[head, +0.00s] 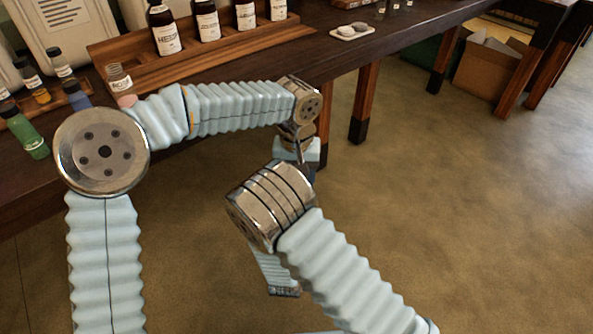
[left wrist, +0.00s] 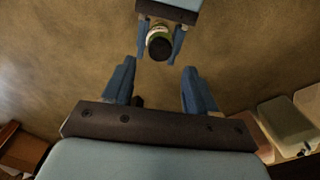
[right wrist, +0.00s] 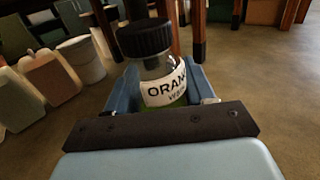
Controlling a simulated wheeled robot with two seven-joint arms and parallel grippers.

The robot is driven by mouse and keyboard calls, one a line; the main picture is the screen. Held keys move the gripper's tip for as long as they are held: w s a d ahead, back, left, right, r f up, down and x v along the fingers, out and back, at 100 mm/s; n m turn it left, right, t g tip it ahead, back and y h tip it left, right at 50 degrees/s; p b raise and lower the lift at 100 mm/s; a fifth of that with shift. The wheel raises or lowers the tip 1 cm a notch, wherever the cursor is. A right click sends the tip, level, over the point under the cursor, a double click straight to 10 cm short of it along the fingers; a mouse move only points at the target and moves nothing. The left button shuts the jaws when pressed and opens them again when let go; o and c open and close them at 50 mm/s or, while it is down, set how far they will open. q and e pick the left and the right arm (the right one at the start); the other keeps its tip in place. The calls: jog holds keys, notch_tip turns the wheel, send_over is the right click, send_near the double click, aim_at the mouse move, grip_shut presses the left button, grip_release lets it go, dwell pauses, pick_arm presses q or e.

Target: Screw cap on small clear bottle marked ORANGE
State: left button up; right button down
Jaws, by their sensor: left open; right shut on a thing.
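The small clear bottle marked ORANGE (right wrist: 163,88) has a white label and green contents. A black cap (right wrist: 145,38) sits on its mouth; I cannot tell how tightly. My right gripper (right wrist: 165,100) is shut on the bottle's body. In the left wrist view, the black cap (left wrist: 159,48) faces me between the fingers of my right gripper (left wrist: 158,33). My left gripper (left wrist: 158,82) is open and empty, its fingers apart and short of the cap. In the head view, my left gripper (head: 306,172) hangs beyond the table edge; my right wrist hides the bottle.
A dark table (head: 350,55) holds a wooden rack (head: 130,55) of brown bottles, a green bottle (head: 25,130) and a small white tray (head: 352,31). A cardboard box (head: 492,70) stands on the floor at right. Open floor lies under and around both grippers.

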pick_arm(q)
notch_tip(320, 180, down, 6)
jog(key=shift+f, duration=0.1)
dwell(0.4)
grip_shut()
jog(key=m, duration=0.5)
jog(key=shift+m, duration=0.4)
jog(key=m, duration=0.5)
jog(key=shift+m, duration=0.4)
jog(key=shift+o, duration=0.5)
grip_release()
notch_tip(320, 180, up, 12)
